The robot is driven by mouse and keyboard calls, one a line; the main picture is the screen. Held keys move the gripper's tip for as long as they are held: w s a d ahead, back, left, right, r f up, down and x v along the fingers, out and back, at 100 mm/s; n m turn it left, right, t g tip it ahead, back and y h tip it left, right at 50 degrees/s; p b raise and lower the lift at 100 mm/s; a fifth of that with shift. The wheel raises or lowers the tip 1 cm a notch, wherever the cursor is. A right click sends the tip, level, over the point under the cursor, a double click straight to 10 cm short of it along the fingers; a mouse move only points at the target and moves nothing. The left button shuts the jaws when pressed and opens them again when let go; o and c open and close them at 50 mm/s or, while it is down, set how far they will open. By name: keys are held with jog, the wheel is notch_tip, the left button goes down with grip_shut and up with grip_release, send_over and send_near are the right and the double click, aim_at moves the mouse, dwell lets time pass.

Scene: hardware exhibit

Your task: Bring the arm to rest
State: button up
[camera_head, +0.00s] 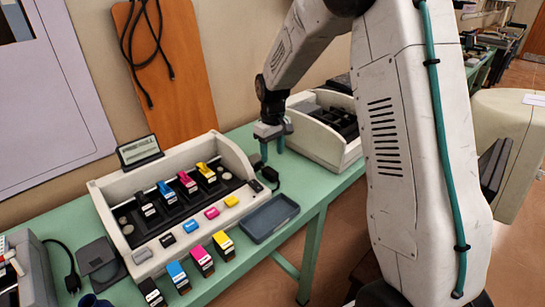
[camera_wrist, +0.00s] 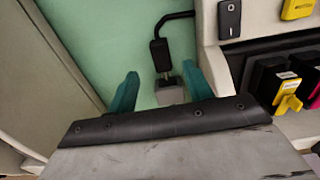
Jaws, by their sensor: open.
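My gripper (camera_head: 272,150) is at the end of my white arm, above the green table between two white machines. In the wrist view my gripper (camera_wrist: 162,92) shows two teal fingers spread apart with nothing held between them. The adapter also shows in the head view (camera_head: 269,174), close to the gripper. Part of the tabletop is hidden behind my arm.
A white cartridge machine (camera_head: 110,209) with several coloured cartridges stands left of my gripper. A blue-grey tray (camera_head: 270,218) lies at the table's front edge. Several boxed cartridges (camera_head: 201,261) stand before the machine. Another white machine (camera_head: 317,147) is close to the right.

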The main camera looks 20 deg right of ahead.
dwell(0.4)
jog(key=shift+s, duration=0.25)
jog(key=s+a+r+m, duration=0.1)
jog(key=s+r, duration=0.4)
jog(key=s, duration=0.7)
jog(key=s+a+r+m+t, duration=0.1)
jog(key=s+r, duration=0.5)
jog(key=s, duration=0.6)
jog(key=s+a+r+m, duration=0.1)
jog(key=s+a+r, duration=0.2)
jog(key=s, duration=1)
notch_tip(320, 180, up, 3)
jog(key=shift+r+m, duration=0.15)
jog(key=shift+m, duration=0.15)
jog(key=shift+c, duration=0.3)
